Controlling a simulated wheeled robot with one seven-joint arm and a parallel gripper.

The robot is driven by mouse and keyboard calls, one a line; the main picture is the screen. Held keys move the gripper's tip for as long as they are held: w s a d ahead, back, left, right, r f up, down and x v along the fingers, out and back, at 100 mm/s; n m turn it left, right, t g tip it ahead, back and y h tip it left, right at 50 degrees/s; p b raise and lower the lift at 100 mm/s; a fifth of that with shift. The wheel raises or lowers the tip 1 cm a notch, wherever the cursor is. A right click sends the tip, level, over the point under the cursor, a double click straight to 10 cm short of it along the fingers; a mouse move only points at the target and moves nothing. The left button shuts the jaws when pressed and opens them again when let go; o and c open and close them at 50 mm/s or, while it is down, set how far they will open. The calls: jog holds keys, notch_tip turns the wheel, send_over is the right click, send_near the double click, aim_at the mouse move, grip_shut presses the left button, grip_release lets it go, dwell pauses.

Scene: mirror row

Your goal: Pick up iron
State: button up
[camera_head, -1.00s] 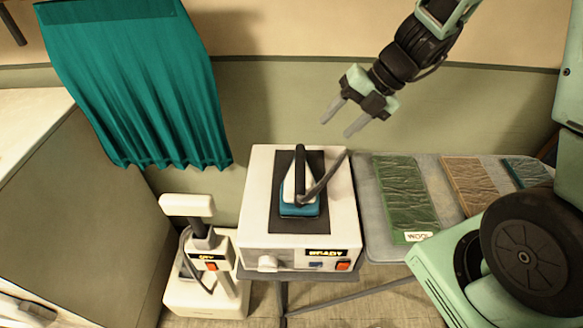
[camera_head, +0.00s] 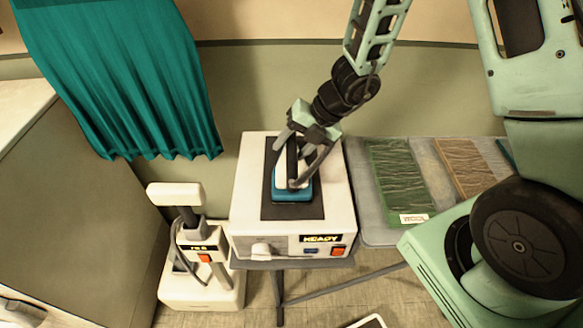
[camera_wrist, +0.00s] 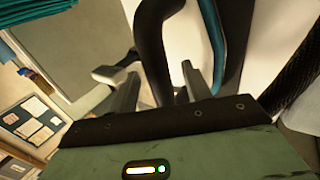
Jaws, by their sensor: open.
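The iron (camera_head: 291,190) has a blue base, a white body and a dark handle. It stands on the dark pad of a white station box (camera_head: 336,212) whose display reads READY. My gripper (camera_head: 289,162) is open at the iron, with one finger to each side of its handle in the head view. In the wrist view the two fingers (camera_wrist: 160,95) stand apart, with the dark handle (camera_wrist: 150,35) rising close by them and the iron's blue edge (camera_wrist: 213,35) beyond. Whether the fingers touch the handle cannot be told.
A grey board (camera_head: 372,225) right of the station carries a green cloth (camera_head: 395,175) with a label and a brown cloth (camera_head: 463,167). A white upright device (camera_head: 200,290) stands on the floor at left. A teal curtain (camera_head: 125,80) hangs behind.

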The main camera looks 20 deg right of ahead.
jog(key=shift+x, duration=1.4)
grip_shut()
jog(key=shift+r, duration=0.1)
